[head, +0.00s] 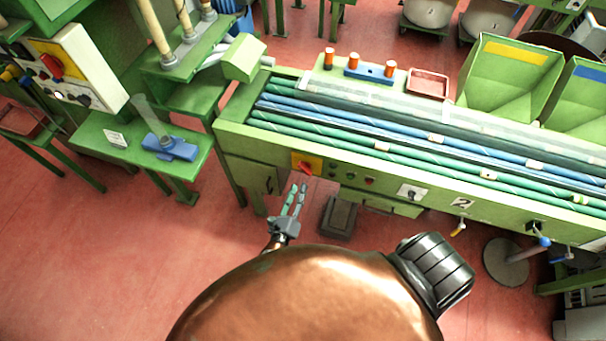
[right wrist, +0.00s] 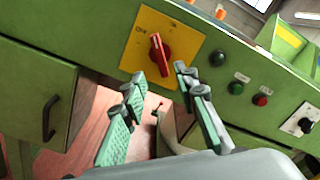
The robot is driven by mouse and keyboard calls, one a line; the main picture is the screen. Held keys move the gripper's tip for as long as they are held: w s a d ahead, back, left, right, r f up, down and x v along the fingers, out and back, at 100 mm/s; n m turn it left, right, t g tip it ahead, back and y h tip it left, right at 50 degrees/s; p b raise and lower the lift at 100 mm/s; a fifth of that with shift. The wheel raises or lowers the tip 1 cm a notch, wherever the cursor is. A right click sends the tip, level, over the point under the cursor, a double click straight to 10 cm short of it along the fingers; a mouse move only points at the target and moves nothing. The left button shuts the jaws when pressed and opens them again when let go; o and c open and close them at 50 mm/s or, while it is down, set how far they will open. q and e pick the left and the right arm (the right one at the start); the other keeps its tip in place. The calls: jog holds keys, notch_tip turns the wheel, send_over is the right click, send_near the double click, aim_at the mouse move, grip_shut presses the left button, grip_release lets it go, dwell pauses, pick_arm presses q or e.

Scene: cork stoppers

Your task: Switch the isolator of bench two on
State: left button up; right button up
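The isolator of bench two is a red rotary handle (head: 306,167) on a yellow plate at the left end of the bench's front panel. In the right wrist view the red handle (right wrist: 160,54) stands nearly upright, leaning slightly. Small lettering on the yellow plate (right wrist: 185,38) is hard to read. My right gripper (head: 298,187) is just in front of and below the isolator in the head view. In the right wrist view its green-padded fingers (right wrist: 160,82) are apart, with nothing between them and the handle just beyond their tips. My left gripper is not in view.
Bench two (head: 236,140) carries green and blue tubes. Green and red buttons (right wrist: 237,88) and a black knob (right wrist: 306,124) sit right of the isolator. A drawer with a dark handle (right wrist: 50,118) is to the left. Another red switch (head: 52,66) is on the far-left machine.

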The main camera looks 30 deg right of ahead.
aim_at(305, 168)
jog(key=x, duration=0.7)
jog(key=shift+w+d, duration=0.25)
jog(key=shift+w, duration=0.05)
jog(key=shift+r, duration=0.15)
jog(key=shift+c, duration=0.2)
grip_shut()
